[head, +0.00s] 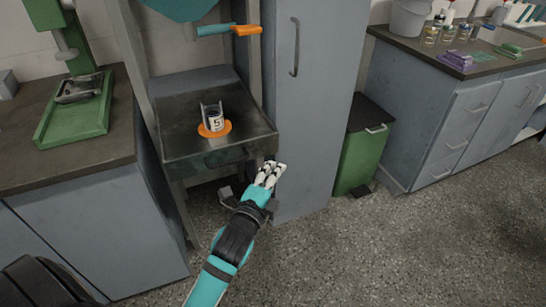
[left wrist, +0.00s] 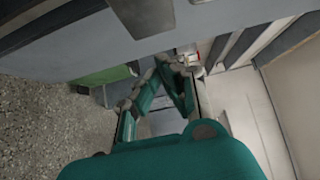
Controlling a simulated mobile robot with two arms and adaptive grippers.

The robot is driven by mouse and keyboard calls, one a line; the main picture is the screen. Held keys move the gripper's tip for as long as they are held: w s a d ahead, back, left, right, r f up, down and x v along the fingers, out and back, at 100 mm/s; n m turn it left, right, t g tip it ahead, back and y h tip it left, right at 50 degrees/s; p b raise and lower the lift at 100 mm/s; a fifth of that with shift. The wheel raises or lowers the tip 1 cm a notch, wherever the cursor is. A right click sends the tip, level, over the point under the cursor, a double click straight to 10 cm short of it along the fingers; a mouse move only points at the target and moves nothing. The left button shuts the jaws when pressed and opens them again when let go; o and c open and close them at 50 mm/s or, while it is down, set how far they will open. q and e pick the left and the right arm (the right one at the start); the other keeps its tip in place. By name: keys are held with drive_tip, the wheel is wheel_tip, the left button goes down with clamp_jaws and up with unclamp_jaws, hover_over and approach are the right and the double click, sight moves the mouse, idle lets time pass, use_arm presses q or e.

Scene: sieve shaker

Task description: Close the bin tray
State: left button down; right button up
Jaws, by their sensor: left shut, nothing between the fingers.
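A dark grey tray (head: 185,145) juts out from a grey frame between the counter and the tall cabinet. An orange base (head: 221,131) holding a cylinder marked 5 (head: 213,120) stands on it. My left gripper (head: 272,172) is shut and empty, just in front of the tall cabinet, near the tray's front right corner. I cannot tell whether it touches the tray. In the left wrist view, its fingertips (left wrist: 174,68) come together near a grey surface. My right gripper does not show.
A green bin with a dark lid (head: 362,150) stands right of the tall grey cabinet (head: 312,100). Counters stand at left and right; the left one bears a green device (head: 75,120). A teal and orange handle (head: 230,30) is above the tray. The speckled floor at front right is clear.

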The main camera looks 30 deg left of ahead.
use_arm(q)
drive_tip(key=w+a, duration=0.3)
drive_tip(key=w, duration=0.2)
drive_tip(key=shift+w+a+b, duration=0.15)
drive_tip(key=shift+b, duration=0.2)
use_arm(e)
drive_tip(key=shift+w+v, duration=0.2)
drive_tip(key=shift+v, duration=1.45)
